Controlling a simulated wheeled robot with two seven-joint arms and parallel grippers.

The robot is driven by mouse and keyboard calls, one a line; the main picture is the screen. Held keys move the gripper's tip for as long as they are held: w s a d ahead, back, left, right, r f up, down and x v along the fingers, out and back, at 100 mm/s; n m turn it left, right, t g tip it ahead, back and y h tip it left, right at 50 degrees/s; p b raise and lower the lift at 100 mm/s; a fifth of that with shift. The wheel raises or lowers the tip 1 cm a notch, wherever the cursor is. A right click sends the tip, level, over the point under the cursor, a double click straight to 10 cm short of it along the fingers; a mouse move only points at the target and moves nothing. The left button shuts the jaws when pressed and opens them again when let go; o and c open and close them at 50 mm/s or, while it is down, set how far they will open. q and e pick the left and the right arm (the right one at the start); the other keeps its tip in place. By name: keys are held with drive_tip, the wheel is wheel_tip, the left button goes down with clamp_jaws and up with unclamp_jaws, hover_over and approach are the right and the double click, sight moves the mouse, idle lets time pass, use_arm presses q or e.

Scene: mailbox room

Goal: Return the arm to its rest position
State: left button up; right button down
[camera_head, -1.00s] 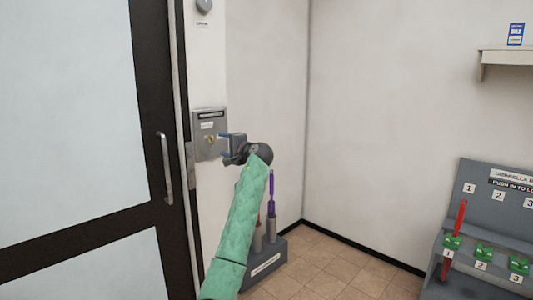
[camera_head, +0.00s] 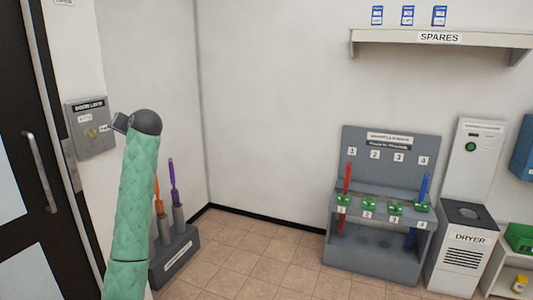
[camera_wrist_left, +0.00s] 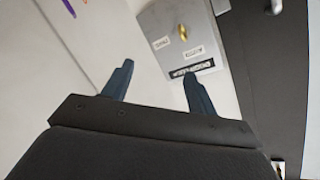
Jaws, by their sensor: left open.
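My left arm, in a green quilted sleeve, rises from the lower left in the head view. Its left gripper (camera_head: 120,122) is at the arm's top end, beside the right edge of the grey door lock box (camera_head: 92,128). In the left wrist view the two blue fingers of the left gripper (camera_wrist_left: 158,86) stand wide apart with nothing between them. The lock box (camera_wrist_left: 172,22) with its brass knob is beyond the fingertips, and I see no contact. My right gripper is in no view.
The dark-framed door (camera_head: 22,165) is at the left. An umbrella stand (camera_head: 174,258) is on the floor beside my arm. A numbered umbrella rack (camera_head: 372,262), a dryer (camera_head: 463,250) and a spares shelf (camera_head: 390,37) are at the right. The floor (camera_head: 250,255) between is clear.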

use_arm(q)
drive_tip(key=s+d+f+m+h+p, duration=0.15)
drive_tip(key=s+d+f+h, duration=0.45)
drive_tip(key=s+d+f, duration=0.6)
drive_tip(key=s+d+f+m+h, duration=0.2)
drive_tip(key=s+d+f+h, duration=0.3)
drive_tip(key=s+d+f, duration=0.7)
drive_tip(key=s+d+f+g, duration=0.2)
drive_tip(key=s+f, duration=0.8)
drive_tip(key=s, duration=0.2)
drive_tip(key=s+d+f+g+h+p, duration=0.1)
drive_tip(key=s+d+f+g, duration=0.2)
drive_tip(key=s+f, duration=0.8)
drive_tip(key=s+d+f+g+h, duration=0.1)
drive_tip(key=s+d+f+g, duration=0.1)
drive_tip(key=s+f, duration=0.9)
drive_tip(key=s+d, duration=0.1)
drive_tip(key=s, duration=0.2)
drive_tip(key=shift+s+d+m+g+p, duration=0.15)
drive_tip(key=shift+s+m+g+p, duration=0.2)
drive_tip(key=shift+s+g, duration=0.05)
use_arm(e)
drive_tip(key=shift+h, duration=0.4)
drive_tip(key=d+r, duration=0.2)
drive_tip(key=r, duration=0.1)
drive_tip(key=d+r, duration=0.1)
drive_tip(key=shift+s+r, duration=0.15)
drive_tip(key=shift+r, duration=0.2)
